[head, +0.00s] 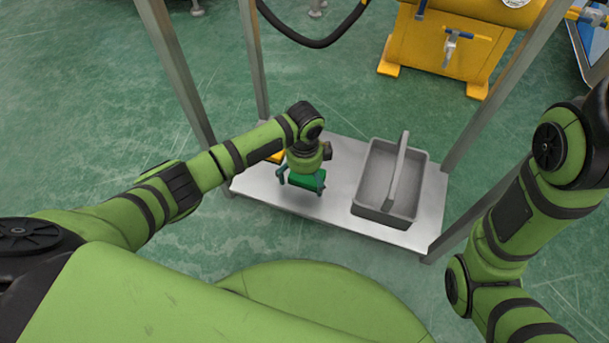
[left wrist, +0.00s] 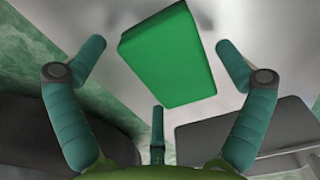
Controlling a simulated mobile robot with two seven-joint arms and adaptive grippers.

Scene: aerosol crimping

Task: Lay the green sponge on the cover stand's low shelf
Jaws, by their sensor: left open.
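The green sponge (head: 312,181) shows under my left gripper (head: 302,180), at the left part of the stand's low metal shelf (head: 338,206). In the left wrist view the sponge (left wrist: 168,58) is a tilted green block ahead of the spread fingers, with pale shelf around it. My left gripper is open, with gaps between the sponge and both side fingers. The sponge appears to be on the shelf or just above it; I cannot tell whether it is flat on it. In the head view the gripper hides part of the sponge. My right gripper is out of view.
A grey tote (head: 376,215) with a handle stands on the shelf's right part. A small yellow thing (head: 277,157) lies behind my left wrist. Metal posts (head: 178,68) rise at the stand's corners. Bare shelf lies between sponge and tote. A yellow machine (head: 440,45) stands behind.

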